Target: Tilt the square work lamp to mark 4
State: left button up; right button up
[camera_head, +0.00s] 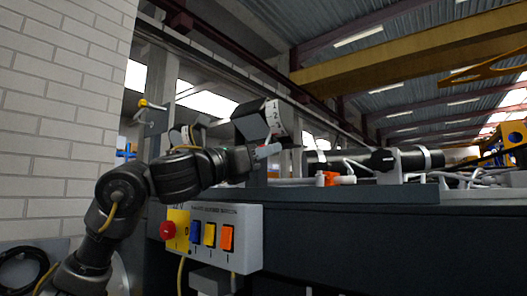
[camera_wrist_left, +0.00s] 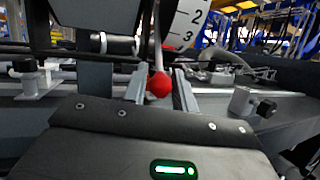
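The square work lamp (camera_head: 251,122) has a dark boxy head. A white dial (camera_head: 273,116) with black numbers is on its side. In the left wrist view the dial (camera_wrist_left: 188,22) shows 2 and 3; mark 4 cannot be made out. A thin rod runs down beside the dial to a red ball knob (camera_wrist_left: 160,84). My left gripper (camera_head: 268,151) is just below the lamp. My right gripper is out of view.
A control box (camera_head: 248,238) with a red button (camera_head: 168,230) and several coloured switches is below my left arm. A dark chassis ledge (camera_head: 350,194) with cables and cylinders extends right. A white brick wall (camera_head: 60,130) is at left.

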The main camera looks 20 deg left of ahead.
pick_arm(q)
jog(key=o, duration=0.3)
jog(key=shift+w+f, duration=0.15)
jog(key=shift+w, duration=0.15)
jog(key=shift+s, duration=0.25)
jog(key=shift+s+a+f+b, duration=0.2)
jog(key=shift+b, duration=0.2)
jog(key=b+v, duration=0.4)
jog(key=v, duration=0.6)
jog(key=shift+b, duration=0.3)
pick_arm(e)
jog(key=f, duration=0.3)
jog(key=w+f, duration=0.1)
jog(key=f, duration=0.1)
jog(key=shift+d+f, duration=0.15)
